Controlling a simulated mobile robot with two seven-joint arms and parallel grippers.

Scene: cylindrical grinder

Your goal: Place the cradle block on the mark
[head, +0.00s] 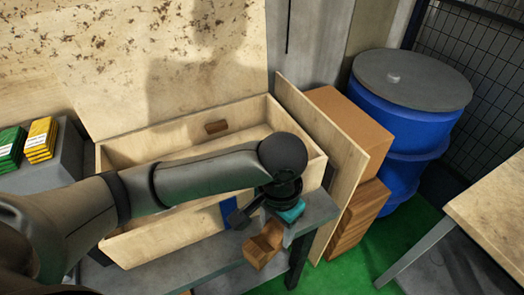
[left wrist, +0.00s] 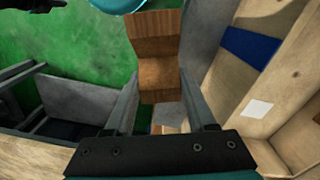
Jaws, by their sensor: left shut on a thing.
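The cradle block (head: 263,245) is a brown wooden block with a notched, stepped shape. My left gripper (head: 272,228) is shut on it and holds it at the near right corner of the grey bench, at or just beyond the edge. In the left wrist view the block (left wrist: 158,75) sits between the two grey fingers (left wrist: 158,103). I cannot tell whether it touches anything below. A small white square (left wrist: 256,109) shows on a pale surface right of the fingers; I cannot tell whether it is the mark. My right gripper is not in view.
An open wooden crate (head: 182,143) stands on the grey bench (head: 312,212), with a small brown piece (head: 216,127) inside. Cardboard and wooden boxes (head: 350,120) and a blue drum (head: 400,130) stand at right. A wooden table (head: 495,205) is far right; green floor (head: 400,240) lies between.

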